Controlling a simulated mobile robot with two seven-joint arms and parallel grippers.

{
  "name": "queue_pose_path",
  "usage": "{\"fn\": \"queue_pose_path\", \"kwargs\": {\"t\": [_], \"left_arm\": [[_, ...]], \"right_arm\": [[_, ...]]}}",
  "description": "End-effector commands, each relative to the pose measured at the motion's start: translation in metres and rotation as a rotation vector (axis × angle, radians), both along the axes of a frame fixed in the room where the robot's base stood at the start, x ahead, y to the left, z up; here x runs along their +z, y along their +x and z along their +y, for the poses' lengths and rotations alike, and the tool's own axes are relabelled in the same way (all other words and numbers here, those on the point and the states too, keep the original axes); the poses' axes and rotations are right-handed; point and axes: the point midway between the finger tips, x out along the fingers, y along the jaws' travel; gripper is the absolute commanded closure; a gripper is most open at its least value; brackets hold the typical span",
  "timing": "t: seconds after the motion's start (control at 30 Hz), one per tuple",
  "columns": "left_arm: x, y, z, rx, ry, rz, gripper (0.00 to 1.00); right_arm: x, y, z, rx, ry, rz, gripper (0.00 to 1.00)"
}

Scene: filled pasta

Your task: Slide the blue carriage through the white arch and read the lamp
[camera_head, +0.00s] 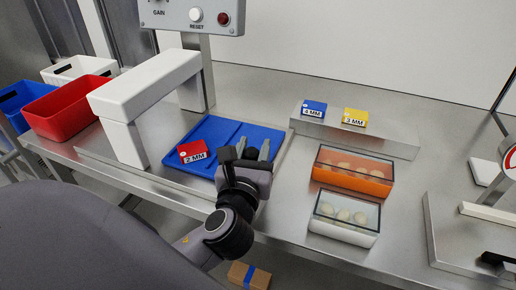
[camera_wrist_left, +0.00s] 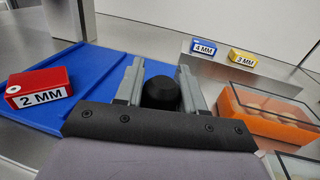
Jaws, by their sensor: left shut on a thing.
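The blue carriage (camera_head: 215,131) lies flat on the steel bench, to the right of the white arch (camera_head: 141,86) and clear of its opening. A red block marked 2 MM (camera_head: 193,152) sits on the carriage, and it also shows in the left wrist view (camera_wrist_left: 40,87). My left gripper (camera_head: 245,149) is at the carriage's right end, shut on its black knob (camera_wrist_left: 161,92), which stands between the two fingers. The red lamp (camera_head: 223,18) is on the grey panel above the arch and looks dark red; I cannot tell whether it is lit. My right gripper is not in view.
Blue 4 MM (camera_head: 314,109) and yellow 3 MM (camera_head: 355,117) blocks sit on a low ledge at the back. An orange box (camera_head: 345,180) and a white box (camera_head: 340,229) of pasta stand to the right. Red (camera_head: 66,108), white and blue bins stand at left.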

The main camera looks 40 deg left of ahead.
Motion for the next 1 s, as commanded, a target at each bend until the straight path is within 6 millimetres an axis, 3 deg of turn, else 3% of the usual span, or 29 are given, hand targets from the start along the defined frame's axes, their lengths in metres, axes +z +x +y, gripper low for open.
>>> {"fn": "queue_pose_path", "kwargs": {"t": [0.6,0.8,1.0], "left_arm": [[0.003,-0.022,0.134,0.007,0.009,0.002,1.00],[0.002,-0.029,0.161,0.006,0.006,-0.001,1.00],[0.002,-0.031,0.173,0.004,0.004,-0.002,1.00]], "right_arm": [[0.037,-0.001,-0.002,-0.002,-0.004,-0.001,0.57],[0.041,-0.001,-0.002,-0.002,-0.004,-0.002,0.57],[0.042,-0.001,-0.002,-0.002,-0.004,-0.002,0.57]]}}
